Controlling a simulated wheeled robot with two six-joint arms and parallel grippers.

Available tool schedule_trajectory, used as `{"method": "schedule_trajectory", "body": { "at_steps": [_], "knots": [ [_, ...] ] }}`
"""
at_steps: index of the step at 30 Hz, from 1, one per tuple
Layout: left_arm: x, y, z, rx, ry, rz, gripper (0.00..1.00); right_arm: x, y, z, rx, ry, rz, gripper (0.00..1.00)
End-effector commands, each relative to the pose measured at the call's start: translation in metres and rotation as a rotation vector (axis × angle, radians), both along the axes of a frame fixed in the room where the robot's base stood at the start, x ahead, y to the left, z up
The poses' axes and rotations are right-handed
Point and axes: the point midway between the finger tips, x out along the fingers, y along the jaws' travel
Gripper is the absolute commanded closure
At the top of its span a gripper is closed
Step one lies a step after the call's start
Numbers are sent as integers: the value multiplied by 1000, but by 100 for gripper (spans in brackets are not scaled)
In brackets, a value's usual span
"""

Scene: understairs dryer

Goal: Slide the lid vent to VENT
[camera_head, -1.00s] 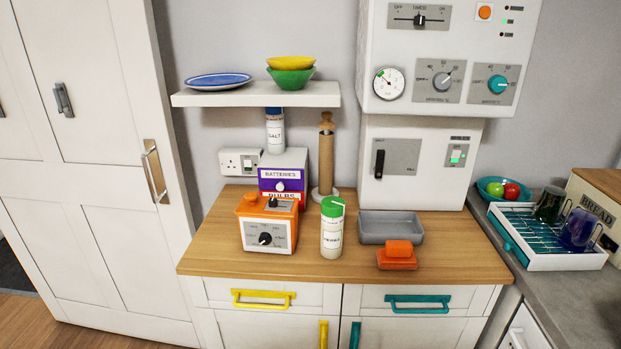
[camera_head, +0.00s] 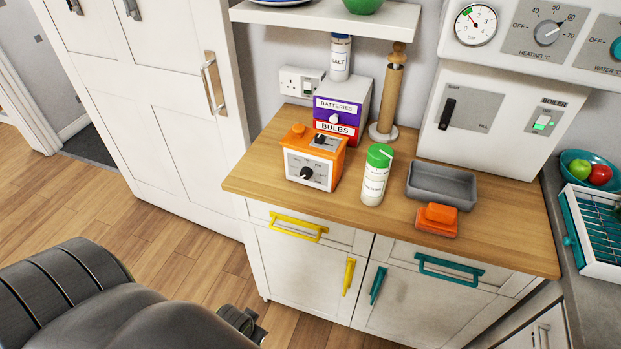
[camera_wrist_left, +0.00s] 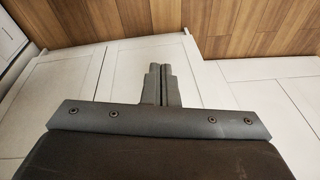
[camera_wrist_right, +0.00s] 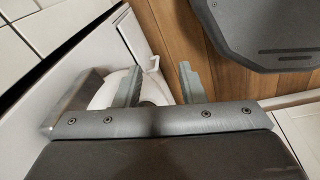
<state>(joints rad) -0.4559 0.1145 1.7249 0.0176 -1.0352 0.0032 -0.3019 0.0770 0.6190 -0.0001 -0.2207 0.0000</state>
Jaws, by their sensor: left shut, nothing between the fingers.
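The orange-topped appliance (camera_head: 314,158) stands on the wooden worktop, left of the green-lidded shaker (camera_head: 376,174). A small dark slider on a grey plate (camera_head: 323,139) shows on its orange lid, and its front has a dark knob. The slider's lettering is too small to read. My left gripper (camera_wrist_left: 158,72) is shut and empty in the left wrist view, above cabinet fronts and floor. My left arm fills the lower left of the head view, well short of the appliance. My right gripper (camera_wrist_right: 160,78) is open and empty in the right wrist view; the head view does not show it.
A purple and red box (camera_head: 338,118), a wooden post (camera_head: 390,95), a grey tray (camera_head: 441,187) and an orange block (camera_head: 437,220) share the worktop (camera_head: 265,170). A shelf (camera_head: 330,16) hangs above its back. Drawer handles stick out in front. Floor is clear at left.

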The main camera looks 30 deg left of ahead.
Motion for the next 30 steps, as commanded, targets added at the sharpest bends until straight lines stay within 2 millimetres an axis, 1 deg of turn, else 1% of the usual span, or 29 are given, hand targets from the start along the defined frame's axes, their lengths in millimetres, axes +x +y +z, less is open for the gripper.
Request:
{"method": "schedule_trajectory", "body": {
  "at_steps": [1, 2, 3, 5, 6, 8, 9, 10, 12, 17, 20, 23, 24, 26, 27, 29, 30],
  "knots": [
    [8, 1, 31, 0, -17, -3, 100, 0, -1, 11, -1, 0, 1, 64],
    [12, 1, 44, -1, -24, -4, 100, 0, -2, 13, -2, 0, 1, 64],
    [17, 1, 62, -4, -32, -7, 100, 0, -2, 17, -3, 0, 1, 64],
    [24, 0, 87, -12, -45, -14, 100, 0, -3, 22, -3, 0, 1, 64],
    [30, 0, 104, -18, -54, -21, 100, 0, -3, 25, -3, -1, 1, 64],
    [40, -1, 132, -35, -70, -36, 100, 0, -3, 32, -3, -1, 1, 64],
    [51, -2, 153, -51, -85, -55, 100, 0, -3, 37, -3, -1, 2, 64],
    [61, -2, 168, -66, -94, -73, 100, 0, -3, 40, -3, -1, 2, 64],
    [79, -2, 187, -101, -102, -106, 100, 1, -4, 42, -4, -1, 2, 64],
    [126, 5, 222, -176, -112, -170, 100, 1, -5, 47, -5, -2, 2, 64],
    [160, 15, 245, -222, -116, -195, 100, 1, -4, 49, -5, -3, 2, 64],
    [200, 32, 276, -276, -122, -199, 100, 2, -4, 50, -5, -3, 2, 64],
    [216, 40, 291, -300, -128, -194, 100, 2, -4, 50, -5, -3, 2, 64],
    [240, 53, 316, -339, -140, -179, 100, 2, -4, 50, -5, -3, 2, 64],
    [255, 61, 335, -365, -150, -168, 100, 2, -4, 50, -5, -4, 2, 64],
    [274, 73, 363, -403, -169, -146, 100, 2, -4, 50, -5, -4, 2, 64],
    [284, 80, 381, -428, -183, -133, 100, 2, -4, 50, -5, -4, 2, 64]
  ]
}}
